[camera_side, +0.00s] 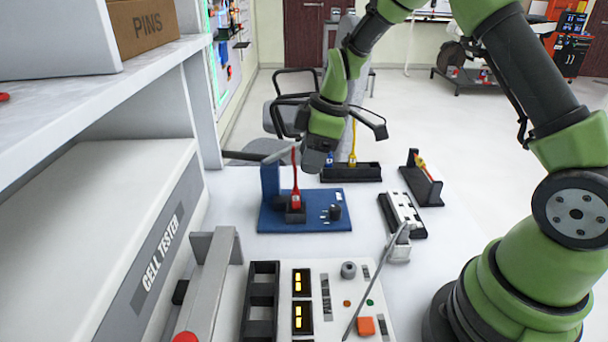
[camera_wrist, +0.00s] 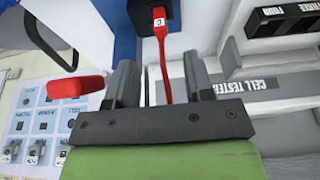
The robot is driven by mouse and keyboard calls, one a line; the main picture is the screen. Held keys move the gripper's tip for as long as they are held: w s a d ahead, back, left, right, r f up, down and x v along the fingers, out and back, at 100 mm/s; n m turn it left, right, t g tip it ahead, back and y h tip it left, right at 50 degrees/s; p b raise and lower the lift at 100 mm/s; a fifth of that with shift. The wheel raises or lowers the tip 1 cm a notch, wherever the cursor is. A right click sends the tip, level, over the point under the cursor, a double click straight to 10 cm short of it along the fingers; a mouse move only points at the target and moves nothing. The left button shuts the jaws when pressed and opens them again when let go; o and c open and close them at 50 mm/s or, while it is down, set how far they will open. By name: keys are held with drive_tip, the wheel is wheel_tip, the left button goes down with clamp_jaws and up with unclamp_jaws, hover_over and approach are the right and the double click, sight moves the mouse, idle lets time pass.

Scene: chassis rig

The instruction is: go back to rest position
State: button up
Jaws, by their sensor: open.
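My gripper (camera_side: 318,160) hangs over the work table in the side view, beside and slightly right of an upright red lead (camera_side: 296,190). The red lead stands in a black holder on a blue base plate (camera_side: 275,220). In the wrist view my gripper (camera_wrist: 160,75) has its two grey fingers spread apart. The red lead, with a white "C" label (camera_wrist: 159,21), shows between the fingers in the picture, with gaps on both sides. Nothing is gripped.
A black rack (camera_side: 350,173) with blue and yellow leads stands behind, and another black holder (camera_side: 425,190) is to the right. A white-and-black block (camera_side: 402,214) and control panel (camera_side: 335,280) are nearer. The cell tester (camera_side: 150,270) fills the left.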

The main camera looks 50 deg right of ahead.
drive_tip(key=shift+v, duration=0.85)
drive_tip(key=s+a+r+m+t, duration=0.1)
drive_tip(key=s+a+r+m, duration=0.1)
drive_tip(key=s+r+m, duration=0.3)
drive_tip(key=s+a+r+m+t, duration=0.15)
drive_tip(key=s+r, duration=0.25)
drive_tip(key=r, duration=0.4)
drive_tip(key=s+a+r+m+t, duration=0.2)
drive_tip(key=s+m, duration=0.4)
drive_tip(key=s, duration=0.7)
drive_tip(key=shift+a+r, duration=0.25)
